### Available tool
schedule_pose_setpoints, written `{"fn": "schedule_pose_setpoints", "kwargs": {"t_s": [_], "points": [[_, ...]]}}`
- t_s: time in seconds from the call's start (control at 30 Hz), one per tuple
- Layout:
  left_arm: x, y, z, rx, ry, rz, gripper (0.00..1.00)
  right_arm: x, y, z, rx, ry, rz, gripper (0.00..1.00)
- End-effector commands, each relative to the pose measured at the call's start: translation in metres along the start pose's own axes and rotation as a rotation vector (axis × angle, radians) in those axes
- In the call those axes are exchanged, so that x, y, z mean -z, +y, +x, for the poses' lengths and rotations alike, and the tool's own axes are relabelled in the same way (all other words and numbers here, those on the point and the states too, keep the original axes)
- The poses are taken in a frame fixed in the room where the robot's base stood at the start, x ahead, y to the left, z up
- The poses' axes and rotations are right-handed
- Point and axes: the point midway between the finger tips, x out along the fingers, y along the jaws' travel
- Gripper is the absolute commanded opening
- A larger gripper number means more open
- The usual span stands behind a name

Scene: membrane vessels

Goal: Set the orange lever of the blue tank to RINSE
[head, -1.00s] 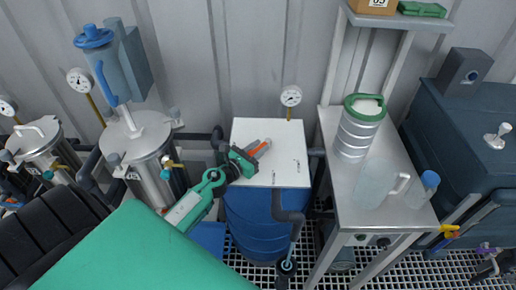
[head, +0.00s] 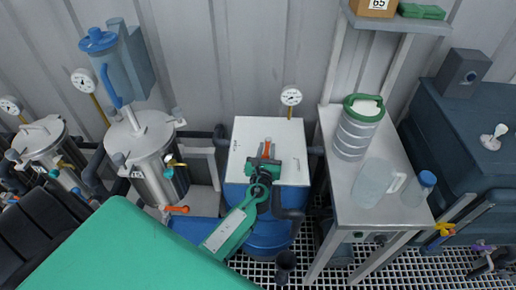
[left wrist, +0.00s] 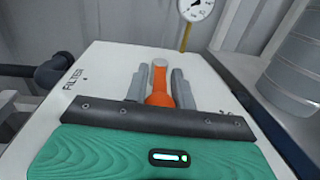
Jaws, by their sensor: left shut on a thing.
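The blue tank (head: 268,237) stands in the middle under a square white top (head: 295,135). The orange lever (head: 267,144) lies on that top and points toward the back wall. My left gripper (head: 265,155) is shut on it from the front. In the left wrist view the orange lever (left wrist: 159,85) sits between the two grey fingers (left wrist: 160,90), its rounded end a little past their tips. The word FILTER (left wrist: 72,78) reads on the top, left of the lever. A small mark near the top's right edge is too small to read. My right gripper is not in view.
A gauge (head: 291,96) rises behind the white top. A steel bench (head: 335,205) with a green-lidded container (head: 357,128) and a jug (head: 377,183) stands to the right. Steel vessels (head: 150,160) stand to the left. Dark pipes run beside the tank.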

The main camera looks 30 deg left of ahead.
Motion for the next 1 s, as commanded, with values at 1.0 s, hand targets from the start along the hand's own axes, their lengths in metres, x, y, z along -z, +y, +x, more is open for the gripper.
{"fn": "schedule_pose_setpoints", "kwargs": {"t_s": [1.0], "points": [[0.000, -0.015, 0.002, -0.285, -0.001, -0.001, 0.00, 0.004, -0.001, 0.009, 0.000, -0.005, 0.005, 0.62]]}}
